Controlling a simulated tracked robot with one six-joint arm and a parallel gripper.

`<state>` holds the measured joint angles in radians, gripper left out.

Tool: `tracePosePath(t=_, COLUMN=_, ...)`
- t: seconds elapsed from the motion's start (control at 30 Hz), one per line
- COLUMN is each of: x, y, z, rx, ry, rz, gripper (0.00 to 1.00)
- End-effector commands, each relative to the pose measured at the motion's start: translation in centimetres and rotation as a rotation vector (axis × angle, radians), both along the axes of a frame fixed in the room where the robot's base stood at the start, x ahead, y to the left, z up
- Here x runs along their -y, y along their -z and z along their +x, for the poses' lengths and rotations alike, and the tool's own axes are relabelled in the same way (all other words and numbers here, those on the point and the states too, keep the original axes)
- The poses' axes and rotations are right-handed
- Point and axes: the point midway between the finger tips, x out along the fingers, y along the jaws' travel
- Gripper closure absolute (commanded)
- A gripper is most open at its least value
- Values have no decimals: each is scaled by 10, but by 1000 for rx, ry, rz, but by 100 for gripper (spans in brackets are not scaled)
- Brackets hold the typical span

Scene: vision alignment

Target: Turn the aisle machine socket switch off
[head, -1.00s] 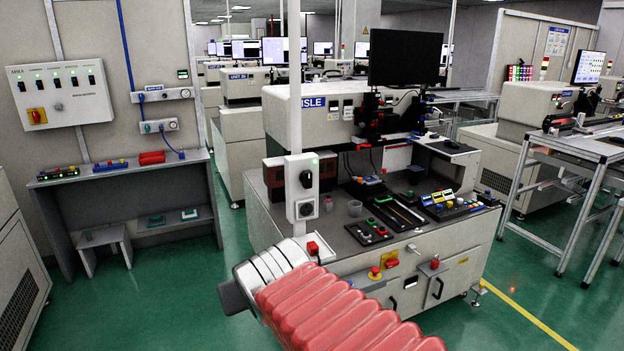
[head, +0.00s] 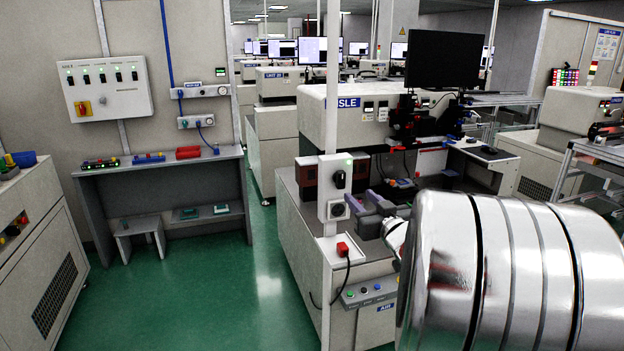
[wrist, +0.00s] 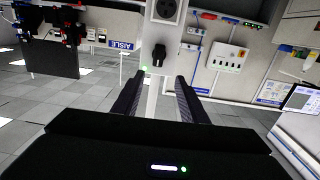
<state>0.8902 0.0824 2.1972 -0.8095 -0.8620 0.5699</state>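In the upside-down wrist view the knob (wrist: 158,56) is just beyond the fingertips, near the middle. My gripper (wrist: 160,77) is open, its two dark fingers apart with the post showing between them. In the head view my gripper (head: 358,207) is beside the post, to the right of and lower than the knob. Contact with the box cannot be told.
The aisle machine (head: 300,230) stands behind. A wall panel (head: 107,88) with several switches is at left. Green floor is clear at left.

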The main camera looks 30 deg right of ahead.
Motion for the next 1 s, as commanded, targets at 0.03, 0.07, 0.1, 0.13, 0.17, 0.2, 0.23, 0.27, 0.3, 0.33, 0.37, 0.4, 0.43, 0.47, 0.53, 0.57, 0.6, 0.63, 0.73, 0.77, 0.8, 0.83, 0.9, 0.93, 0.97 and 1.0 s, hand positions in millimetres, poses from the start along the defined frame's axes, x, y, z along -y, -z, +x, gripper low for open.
tracePosePath(t=0.03, x=5, y=3, z=-2, rx=11, ry=-8, rz=3, gripper=61)
tracePosePath(t=0.07, x=7, y=3, z=-3, rx=17, ry=-13, rz=4, gripper=61)
tracePosePath(t=0.1, x=8, y=2, z=-4, rx=23, ry=-18, rz=5, gripper=61)
tracePosePath(t=0.13, x=8, y=2, z=-4, rx=26, ry=-21, rz=5, gripper=61)
tracePosePath(t=0.17, x=9, y=2, z=-4, rx=29, ry=-23, rz=5, gripper=61)
tracePosePath(t=0.2, x=8, y=2, z=-4, rx=30, ry=-24, rz=5, gripper=61)
tracePosePath(t=0.23, x=8, y=2, z=-4, rx=30, ry=-24, rz=5, gripper=61)
tracePosePath(t=0.27, x=8, y=2, z=-4, rx=30, ry=-24, rz=5, gripper=61)
tracePosePath(t=0.3, x=8, y=2, z=-4, rx=30, ry=-24, rz=5, gripper=61)
tracePosePath(t=0.33, x=8, y=2, z=-4, rx=30, ry=-24, rz=5, gripper=61)
tracePosePath(t=0.37, x=8, y=2, z=-4, rx=29, ry=-24, rz=4, gripper=61)
tracePosePath(t=0.4, x=8, y=2, z=-4, rx=29, ry=-23, rz=4, gripper=61)
tracePosePath(t=0.43, x=8, y=2, z=-4, rx=29, ry=-23, rz=4, gripper=61)
tracePosePath(t=0.47, x=8, y=2, z=-4, rx=29, ry=-23, rz=4, gripper=61)
tracePosePath(t=0.53, x=9, y=2, z=-2, rx=29, ry=-23, rz=4, gripper=61)
tracePosePath(t=0.57, x=9, y=2, z=-1, rx=29, ry=-23, rz=4, gripper=61)
tracePosePath(t=0.6, x=10, y=2, z=1, rx=29, ry=-23, rz=4, gripper=61)
tracePosePath(t=0.63, x=10, y=2, z=3, rx=29, ry=-23, rz=4, gripper=61)
tracePosePath(t=0.73, x=13, y=2, z=13, rx=28, ry=-25, rz=4, gripper=61)
tracePosePath(t=0.77, x=14, y=2, z=16, rx=28, ry=-25, rz=4, gripper=61)
tracePosePath(t=0.8, x=15, y=3, z=22, rx=27, ry=-24, rz=5, gripper=61)
tracePosePath(t=0.83, x=16, y=3, z=26, rx=28, ry=-24, rz=5, gripper=61)
tracePosePath(t=0.9, x=19, y=2, z=36, rx=29, ry=-24, rz=5, gripper=61)
tracePosePath(t=0.93, x=21, y=3, z=41, rx=29, ry=-25, rz=5, gripper=61)
tracePosePath(t=0.97, x=22, y=2, z=45, rx=28, ry=-24, rz=4, gripper=61)
tracePosePath(t=1.0, x=24, y=3, z=51, rx=28, ry=-24, rz=5, gripper=61)
